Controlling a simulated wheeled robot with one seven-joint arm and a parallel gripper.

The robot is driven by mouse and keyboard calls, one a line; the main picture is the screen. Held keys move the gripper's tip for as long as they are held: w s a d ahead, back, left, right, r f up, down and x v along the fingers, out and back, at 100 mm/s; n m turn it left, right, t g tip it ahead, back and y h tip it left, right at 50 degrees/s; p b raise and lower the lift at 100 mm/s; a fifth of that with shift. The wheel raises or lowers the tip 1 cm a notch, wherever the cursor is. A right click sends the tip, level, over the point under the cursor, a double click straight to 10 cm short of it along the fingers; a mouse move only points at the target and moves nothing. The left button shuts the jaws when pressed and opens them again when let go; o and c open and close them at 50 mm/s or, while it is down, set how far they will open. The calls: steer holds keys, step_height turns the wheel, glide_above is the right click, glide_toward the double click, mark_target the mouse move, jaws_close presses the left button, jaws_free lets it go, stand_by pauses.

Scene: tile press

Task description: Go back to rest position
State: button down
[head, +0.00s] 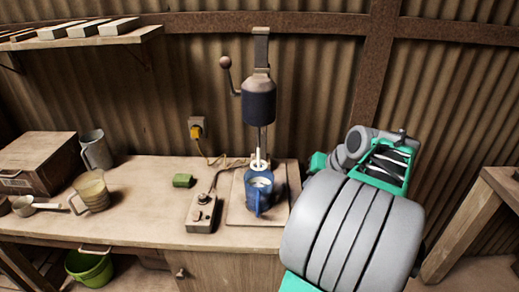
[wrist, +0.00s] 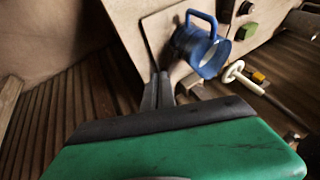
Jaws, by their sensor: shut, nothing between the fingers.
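My gripper's dark fingers (wrist: 158,92) are shut together with nothing between them in the wrist view. They point toward the press base and stand near the blue mug. In the head view my arm fills the right side and the fingers cannot be made out. The blue mug (head: 257,194) stands on the press base plate (head: 236,213), below the press (head: 259,100). It also shows in the wrist view (wrist: 188,46), its handle free of my fingers. A white ring (head: 259,164) on the press rod hangs just above the mug; I cannot tell whether they touch.
A control box (head: 201,213) with a cable and a green block (head: 183,180) lie left of the mug. A wooden table (head: 492,190) stands at the right.

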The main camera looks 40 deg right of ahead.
steer(key=s+a+f+m+g, duration=0.2)
steer(key=s+a+f+g, duration=0.3)
steer(key=s+f, duration=0.6)
steer(key=w+a+r+n, duration=0.2)
steer(key=w+a+n, duration=0.1)
steer(key=a, duration=0.6)
steer(key=w+a+r+n+t, duration=0.1)
steer(key=w+a+r+n, duration=0.1)
steer(key=a, duration=0.8)
steer(key=w+a+r+n, duration=0.2)
steer(key=w+a+n, duration=0.2)
steer(key=a, duration=0.6)
steer(key=shift+r+n+t, duration=0.2)
steer(key=shift+n+t, duration=0.2)
steer(key=shift+n, duration=0.6)
